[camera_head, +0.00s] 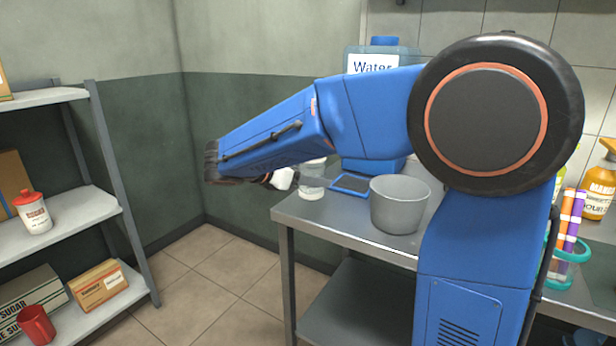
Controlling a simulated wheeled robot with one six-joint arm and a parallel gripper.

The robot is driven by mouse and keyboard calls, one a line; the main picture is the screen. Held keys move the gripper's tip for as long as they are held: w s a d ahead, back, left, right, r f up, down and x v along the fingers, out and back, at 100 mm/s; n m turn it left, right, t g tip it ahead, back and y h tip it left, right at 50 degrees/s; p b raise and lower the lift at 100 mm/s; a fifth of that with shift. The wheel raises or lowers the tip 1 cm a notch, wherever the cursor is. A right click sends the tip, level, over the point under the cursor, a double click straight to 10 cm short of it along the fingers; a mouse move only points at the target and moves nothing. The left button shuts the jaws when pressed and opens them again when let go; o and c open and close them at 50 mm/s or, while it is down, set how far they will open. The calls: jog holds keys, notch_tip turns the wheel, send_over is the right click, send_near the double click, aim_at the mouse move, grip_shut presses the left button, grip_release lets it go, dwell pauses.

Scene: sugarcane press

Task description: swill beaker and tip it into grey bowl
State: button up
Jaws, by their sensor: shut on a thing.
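The grey bowl (399,205) stands upright on the steel table, near its front edge. A small clear beaker (312,187) with a whitish lower part is to the left of the bowl, over the table's left end. My gripper (310,180) is small in view beyond my blue forearm and is shut on the beaker. The beaker looks roughly upright and apart from the bowl. I cannot tell whether its base touches the table. The fingers are partly hidden, and the beaker's contents are not clear.
A water dispenser (384,58) stands behind my arm, with a blue drip tray (351,184) on the steel table (345,226). Bottles (599,184) and a teal rack (573,250) are at the right. A shelf (72,214) with boxes stands at the left.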

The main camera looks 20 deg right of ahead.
jog(key=shift+s+d, duration=0.15)
jog(key=shift+w+d, duration=0.7)
jog(key=shift+d, duration=0.05)
jog(key=shift+w+a, duration=0.6)
jog(key=shift+w, duration=0.15)
jog(key=shift+d+r, duration=0.1)
dwell(1.1)
